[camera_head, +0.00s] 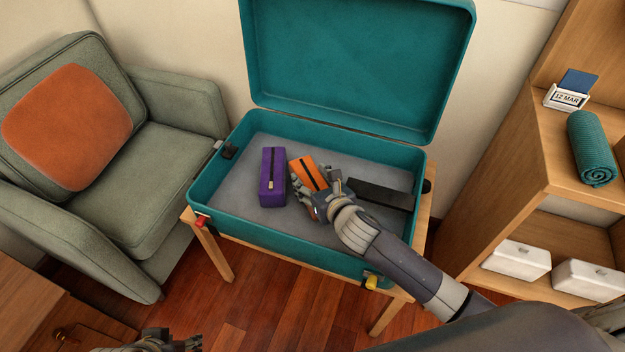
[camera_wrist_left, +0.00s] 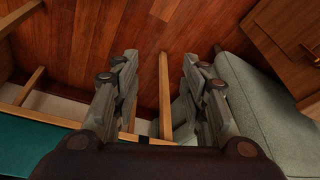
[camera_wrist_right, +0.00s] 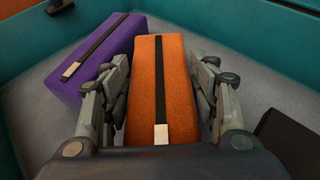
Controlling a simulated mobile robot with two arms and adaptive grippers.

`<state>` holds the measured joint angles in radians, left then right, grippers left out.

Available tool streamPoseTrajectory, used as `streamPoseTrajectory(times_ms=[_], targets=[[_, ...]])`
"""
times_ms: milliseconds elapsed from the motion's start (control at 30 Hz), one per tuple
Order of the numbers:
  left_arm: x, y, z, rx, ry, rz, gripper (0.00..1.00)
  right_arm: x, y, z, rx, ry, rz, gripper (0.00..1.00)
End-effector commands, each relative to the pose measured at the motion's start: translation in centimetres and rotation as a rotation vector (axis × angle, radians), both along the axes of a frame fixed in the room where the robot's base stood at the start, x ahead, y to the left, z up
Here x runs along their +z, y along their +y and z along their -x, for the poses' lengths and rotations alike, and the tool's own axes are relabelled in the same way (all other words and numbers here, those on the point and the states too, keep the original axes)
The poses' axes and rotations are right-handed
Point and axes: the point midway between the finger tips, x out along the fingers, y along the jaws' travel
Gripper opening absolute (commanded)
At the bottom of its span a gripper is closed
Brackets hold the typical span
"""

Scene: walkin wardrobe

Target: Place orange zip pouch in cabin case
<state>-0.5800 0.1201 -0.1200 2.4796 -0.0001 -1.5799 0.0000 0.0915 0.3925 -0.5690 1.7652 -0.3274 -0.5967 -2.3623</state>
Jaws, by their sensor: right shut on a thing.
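The orange zip pouch (camera_head: 308,174) is inside the open teal cabin case (camera_head: 290,245). My right gripper (camera_head: 316,190) reaches down into the case and is shut on the pouch. In the right wrist view the orange pouch (camera_wrist_right: 163,85) sits between the two fingers, its dark zip facing up. I cannot tell whether the pouch touches the case floor. My left gripper (camera_wrist_left: 160,90) is open and empty, over the floor in front of the case; only a bit of it shows at the bottom of the head view.
A purple zip pouch (camera_head: 273,178) lies in the case just left of the orange one. A black flat item (camera_head: 380,194) lies at the right. The case stands on a wooden rack (camera_head: 218,250). An armchair (camera_head: 120,190) is left, a shelf (camera_head: 520,185) right.

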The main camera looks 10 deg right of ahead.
Motion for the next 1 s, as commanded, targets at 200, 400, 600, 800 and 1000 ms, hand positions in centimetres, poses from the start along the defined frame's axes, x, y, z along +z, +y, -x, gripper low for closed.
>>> streamPoseTrajectory(times_ms=[200,400,600,800,1000], targets=[[-0.1,0.0,0.0,0.000,0.000,0.000,0.40,-0.3,0.0,0.0,0.000,-0.002,0.001,0.25],[-0.1,0.0,0.0,0.000,0.000,0.000,0.40,-0.4,0.0,0.0,0.000,-0.001,0.000,0.75],[-0.1,0.0,0.0,0.000,0.000,0.000,0.40,-0.4,0.0,0.0,0.000,0.000,0.000,0.75],[0.2,0.0,-0.1,0.000,-0.004,0.001,0.40,0.2,-0.1,0.4,0.000,0.002,0.001,0.75],[-2.9,-0.2,-0.9,-0.001,0.019,-0.001,0.40,1.4,-0.5,2.8,0.001,0.001,0.001,0.75]])
